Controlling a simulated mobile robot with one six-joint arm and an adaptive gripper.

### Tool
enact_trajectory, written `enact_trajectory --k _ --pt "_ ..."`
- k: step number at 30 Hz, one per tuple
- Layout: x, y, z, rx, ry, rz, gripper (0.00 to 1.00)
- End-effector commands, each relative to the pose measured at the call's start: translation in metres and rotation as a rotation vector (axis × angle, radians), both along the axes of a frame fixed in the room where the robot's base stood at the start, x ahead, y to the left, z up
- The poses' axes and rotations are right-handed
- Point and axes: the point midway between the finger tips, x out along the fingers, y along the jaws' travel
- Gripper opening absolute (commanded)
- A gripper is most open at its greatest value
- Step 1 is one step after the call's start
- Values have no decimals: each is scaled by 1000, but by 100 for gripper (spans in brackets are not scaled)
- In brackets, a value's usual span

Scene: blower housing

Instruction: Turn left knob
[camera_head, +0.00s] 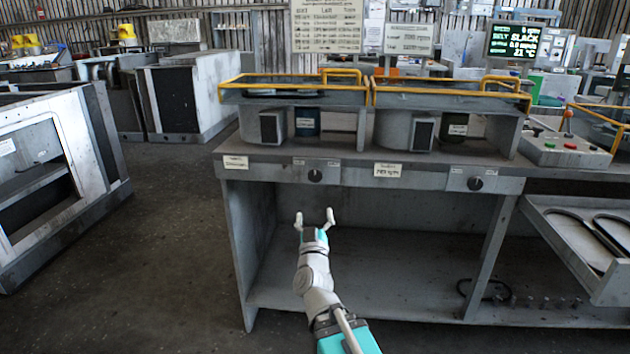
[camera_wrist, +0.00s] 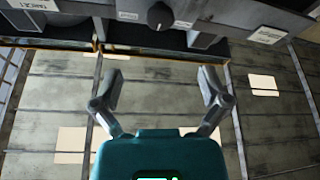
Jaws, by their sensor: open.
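The left knob (camera_head: 315,176) is a small dark round knob on the front panel of the grey workbench (camera_head: 270,168). A dark knob (camera_wrist: 160,15) also shows at the top of the wrist view, with a pale pointer mark, roughly centred between the fingers. My gripper (camera_head: 314,217) is open and empty in front of the bench, below the left knob in the head view. In the wrist view my gripper (camera_wrist: 162,84) has its two fingers spread wide, and the knob lies beyond the fingertips, apart from them.
A second dark knob (camera_head: 475,183) sits farther right on the panel. Yellow-railed housings (camera_head: 290,92) stand on the bench. A button box (camera_head: 565,150) is at the right, above an open drawer (camera_head: 575,245). Open floor (camera_head: 170,230) lies left of the bench.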

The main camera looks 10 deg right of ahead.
Motion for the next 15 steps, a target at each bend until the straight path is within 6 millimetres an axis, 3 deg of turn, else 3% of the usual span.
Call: enact_trajectory --k 15 --pt "10 -1 5 1 1 2 95"
